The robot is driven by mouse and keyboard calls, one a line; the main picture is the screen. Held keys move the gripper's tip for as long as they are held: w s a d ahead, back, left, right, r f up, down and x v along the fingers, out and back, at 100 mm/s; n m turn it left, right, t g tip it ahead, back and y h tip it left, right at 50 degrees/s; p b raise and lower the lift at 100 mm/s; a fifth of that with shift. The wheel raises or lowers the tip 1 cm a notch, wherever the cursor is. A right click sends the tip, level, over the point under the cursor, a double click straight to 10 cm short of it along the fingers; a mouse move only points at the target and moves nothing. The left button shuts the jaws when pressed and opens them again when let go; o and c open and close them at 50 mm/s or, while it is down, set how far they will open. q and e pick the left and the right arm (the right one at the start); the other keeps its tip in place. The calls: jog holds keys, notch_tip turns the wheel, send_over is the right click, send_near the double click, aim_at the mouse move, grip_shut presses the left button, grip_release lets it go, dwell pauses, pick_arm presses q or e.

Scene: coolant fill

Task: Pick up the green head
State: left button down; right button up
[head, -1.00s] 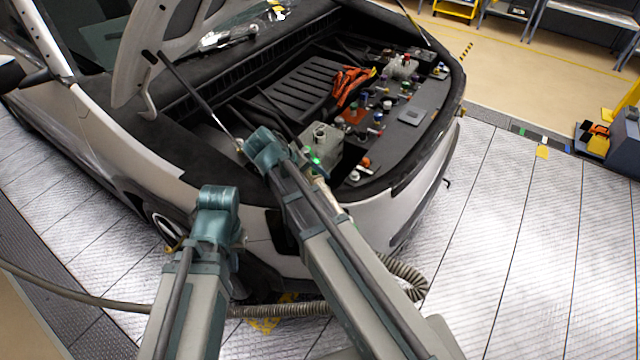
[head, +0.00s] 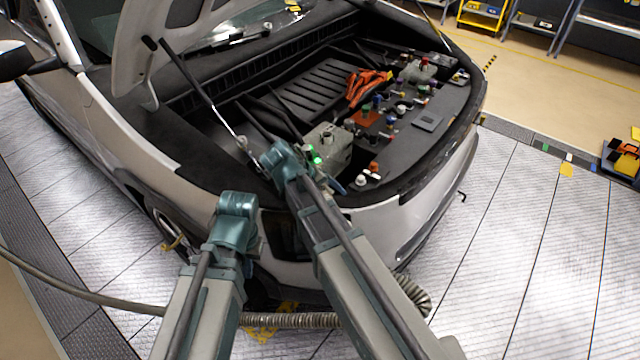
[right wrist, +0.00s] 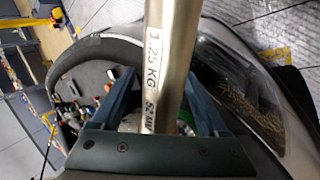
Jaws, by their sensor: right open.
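In the right wrist view a grey metal bar (right wrist: 166,50) marked "1.25 KG" runs between the blue-grey fingers of my right gripper (right wrist: 162,82). These fingers stand apart, with gaps on both sides of the bar. A small bit of green (right wrist: 185,128) shows beside the bar near the palm; I cannot tell what it belongs to. In the head view small bright green spots (head: 315,159) show beside the teal joint of my right arm (head: 285,166). My left arm (head: 235,222) reaches toward the car's front corner; its fingers are not clear.
The car's open front bay holds a grey box-shaped unit (head: 330,140), orange cables (head: 364,86) and several coloured caps. A raised hood (head: 170,45) and its strut hang at the left. A corrugated hose (head: 290,320) crosses below my arms.

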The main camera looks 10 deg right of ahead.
jog(key=shift+a+r, duration=0.15)
jog(key=shift+c, duration=0.2)
grip_shut()
dwell(1.1)
